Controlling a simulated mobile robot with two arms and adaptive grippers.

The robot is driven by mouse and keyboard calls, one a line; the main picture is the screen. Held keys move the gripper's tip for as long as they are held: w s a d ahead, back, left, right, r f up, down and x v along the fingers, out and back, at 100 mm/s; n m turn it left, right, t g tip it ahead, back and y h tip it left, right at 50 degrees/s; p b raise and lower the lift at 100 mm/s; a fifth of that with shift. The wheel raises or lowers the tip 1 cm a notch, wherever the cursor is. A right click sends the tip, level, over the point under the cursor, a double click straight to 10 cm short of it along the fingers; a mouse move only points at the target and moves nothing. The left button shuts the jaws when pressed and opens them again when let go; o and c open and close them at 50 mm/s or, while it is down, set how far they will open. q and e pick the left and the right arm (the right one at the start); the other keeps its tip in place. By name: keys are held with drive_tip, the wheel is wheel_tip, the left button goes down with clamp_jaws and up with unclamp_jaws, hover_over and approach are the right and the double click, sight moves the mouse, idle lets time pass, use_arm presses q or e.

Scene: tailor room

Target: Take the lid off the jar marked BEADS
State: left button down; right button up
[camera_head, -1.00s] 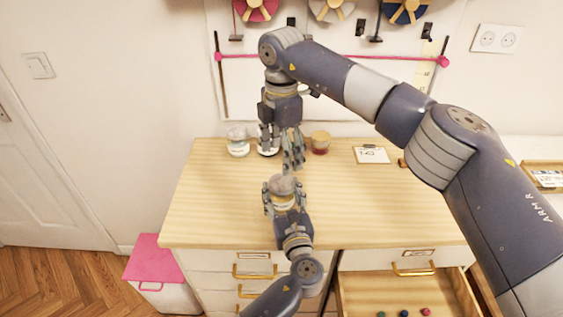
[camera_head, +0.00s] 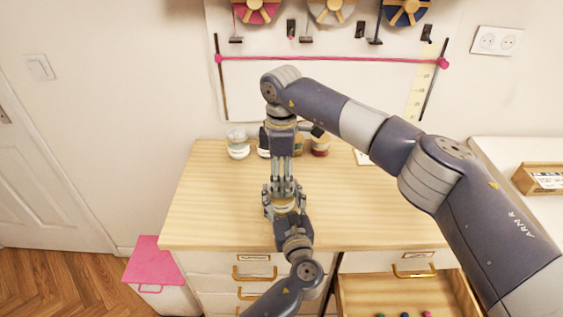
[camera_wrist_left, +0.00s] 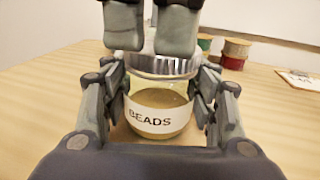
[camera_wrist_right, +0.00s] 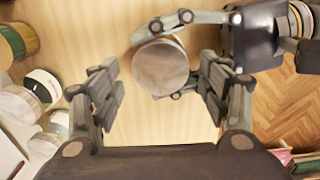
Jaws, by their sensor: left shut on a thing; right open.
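The glass jar marked BEADS (camera_wrist_left: 158,118) stands upright on the wooden table top, its label showing in the left wrist view. Its ribbed grey lid (camera_wrist_left: 165,65) is on it, and the lid's round top shows in the right wrist view (camera_wrist_right: 160,67). My left gripper (camera_head: 284,204) is shut around the jar's sides. My right gripper (camera_head: 284,186) points down over the jar, open, with its fingers to either side of the lid. In the left wrist view its fingertips hide part of the lid; contact with it cannot be told.
A drawer (camera_head: 355,292) is open at the front right. A pink-topped bin (camera_head: 153,258) stands left. The table top left of the arms is clear.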

drive_tip(key=shift+f, duration=0.7)
